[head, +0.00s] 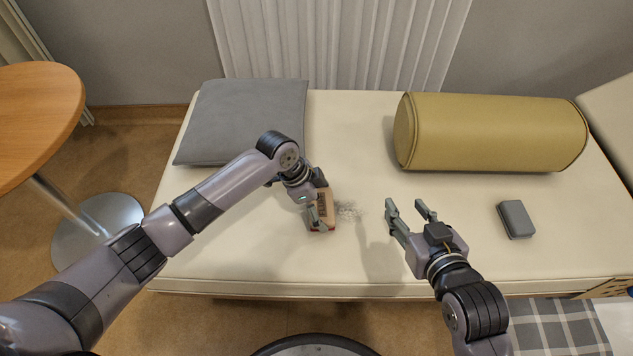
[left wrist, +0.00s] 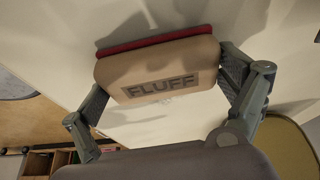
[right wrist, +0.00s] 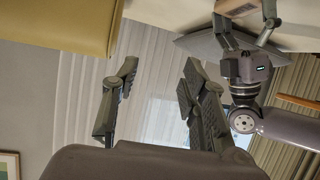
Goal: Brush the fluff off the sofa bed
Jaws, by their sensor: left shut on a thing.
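The sofa bed (head: 300,258) has a cream top. A grey patch of fluff (head: 349,210) lies on it near the middle. My left gripper (head: 318,208) is shut on a tan brush (head: 327,202) just left of the fluff. In the left wrist view the brush (left wrist: 158,66) is marked FLUFF, has a red edge, and sits between the two fingers. Whether the brush touches the cover is hard to tell. My right gripper (head: 408,211) is open and empty, right of the fluff and above the bed; its spread fingers (right wrist: 155,100) show in the right wrist view.
A grey pillow (head: 240,120) lies at the back left and an olive bolster (head: 490,133) at the back right. A small dark grey block (head: 515,219) lies on the right. A round wooden table (head: 40,110) stands left of the bed. A checked cloth (head: 555,328) is at the front right.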

